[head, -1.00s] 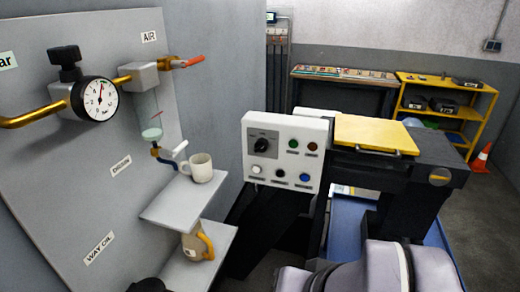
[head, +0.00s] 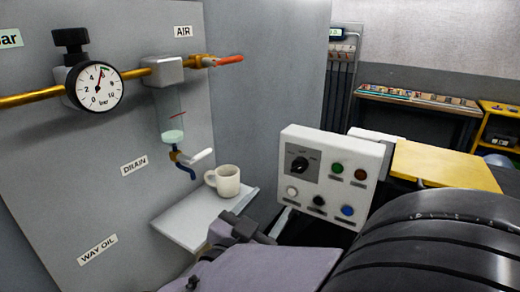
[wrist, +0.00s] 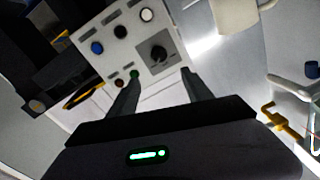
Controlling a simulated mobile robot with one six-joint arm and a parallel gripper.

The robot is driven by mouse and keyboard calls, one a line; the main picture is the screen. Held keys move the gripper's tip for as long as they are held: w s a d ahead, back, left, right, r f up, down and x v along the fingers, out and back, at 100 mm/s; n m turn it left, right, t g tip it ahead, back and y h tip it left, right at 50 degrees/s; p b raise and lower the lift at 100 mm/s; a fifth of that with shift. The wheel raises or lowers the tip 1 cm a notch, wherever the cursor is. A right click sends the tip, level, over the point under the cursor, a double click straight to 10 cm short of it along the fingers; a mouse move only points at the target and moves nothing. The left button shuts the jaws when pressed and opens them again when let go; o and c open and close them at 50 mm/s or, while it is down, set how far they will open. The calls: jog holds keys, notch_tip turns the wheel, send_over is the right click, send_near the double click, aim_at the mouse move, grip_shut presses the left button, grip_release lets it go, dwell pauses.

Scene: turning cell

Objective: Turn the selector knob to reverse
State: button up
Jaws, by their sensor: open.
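The selector knob (head: 300,164) is a black knob on a grey plate at the upper left of the white control panel (head: 290,210). Its pointer position is too small to read. In the wrist view the knob (wrist: 158,54) appears just beyond and between the fingertips. My gripper (wrist: 160,78) is open and empty, with its two fingers apart and pointing towards the panel. I see no contact with the knob. In the head view part of my gripper shows below and left of the panel.
A mug (head: 224,181) stands on a grey shelf (head: 180,222) to the left. An air gauge (head: 95,87) and a drain valve (head: 188,163) are on the wall panel. A yellow cover (head: 440,165) lies right of the panel.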

aim_at(295, 169)
jog(key=b+x, duration=0.2)
jog(key=x, duration=1.4)
jog(key=shift+w+d, duration=0.2)
jog(key=shift+d, duration=0.05)
grip_shut()
jog(key=shift+r, duration=0.15)
jog(key=n+p, duration=0.4)
jog(key=shift+a+r, duration=0.1)
jog(key=shift+r, duration=0.05)
jog(key=n+p, duration=0.6)
jog(key=shift+g+p, duration=0.35)
jog(key=shift+g, duration=0.05)
jog(key=n+p, duration=0.5)
jog(key=p, duration=0.1)
jog(key=shift+w+a+n+h, duration=0.1)
jog(key=shift+a+n+h, duration=0.05)
jog(key=shift+n+h, duration=0.2)
jog(key=shift+f+n+g+p, duration=0.1)
jog(key=shift+n+g+p, duration=0.05)
jog(key=shift+n+p, duration=0.6)
jog(key=shift+f+n+g+p, duration=0.15)
jog(key=shift+n+p, duration=0.35)
jog(key=shift+n, duration=0.3)
